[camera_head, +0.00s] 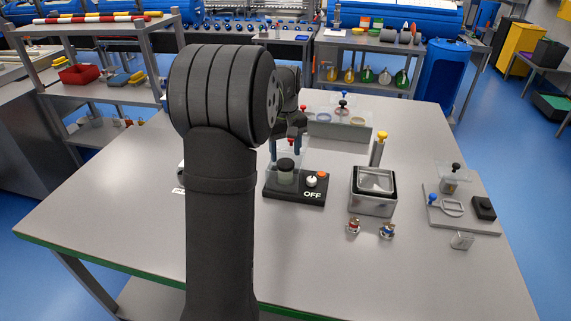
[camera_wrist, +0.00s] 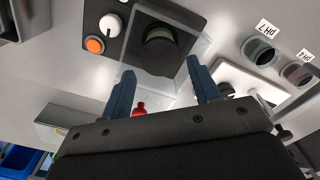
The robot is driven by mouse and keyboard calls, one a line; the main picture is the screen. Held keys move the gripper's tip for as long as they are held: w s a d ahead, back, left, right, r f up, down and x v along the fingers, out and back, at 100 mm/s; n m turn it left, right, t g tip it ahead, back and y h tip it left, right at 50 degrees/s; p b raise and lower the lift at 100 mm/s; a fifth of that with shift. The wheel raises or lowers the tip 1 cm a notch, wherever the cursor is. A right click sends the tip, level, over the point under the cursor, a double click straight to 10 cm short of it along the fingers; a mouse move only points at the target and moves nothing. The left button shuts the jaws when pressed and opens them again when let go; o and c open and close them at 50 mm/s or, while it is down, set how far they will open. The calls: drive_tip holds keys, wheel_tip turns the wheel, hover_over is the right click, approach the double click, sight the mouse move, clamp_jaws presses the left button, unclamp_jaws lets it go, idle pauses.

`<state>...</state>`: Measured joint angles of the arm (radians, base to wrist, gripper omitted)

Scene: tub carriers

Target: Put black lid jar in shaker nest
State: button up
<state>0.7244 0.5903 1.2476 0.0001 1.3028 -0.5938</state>
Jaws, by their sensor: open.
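The black lid jar (camera_head: 285,168) stands on the black shaker (camera_head: 310,196), on the side away from the white dial, inside a clear cover. In the wrist view, the jar's round black lid (camera_wrist: 160,52) shows through the clear cover (camera_wrist: 190,58). The jar is at the shaker's nest position, but I cannot tell how deep it sits. My gripper (camera_wrist: 163,88) is open, its blue fingers above the cover. A red knob (camera_wrist: 138,108) shows between the fingers, apart from both. In the head view the gripper (camera_head: 286,147) is partly hidden by my arm.
A metal tin (camera_head: 373,205) with a yellow-topped handle stands right of the shaker. Two small fittings (camera_head: 353,226) (camera_head: 387,230) lie before it. A grey tray (camera_head: 470,222) is at far right. A clear rack (camera_head: 340,130) stands behind. Front table space is clear.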

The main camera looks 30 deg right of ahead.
sight(285, 163)
wheel_tip(285, 163, up, 5)
drive_tip(key=shift+f, duration=0.1)
idle(0.4)
wheel_tip(285, 163, down, 13)
drive_tip(key=shift+r, duration=1.9)
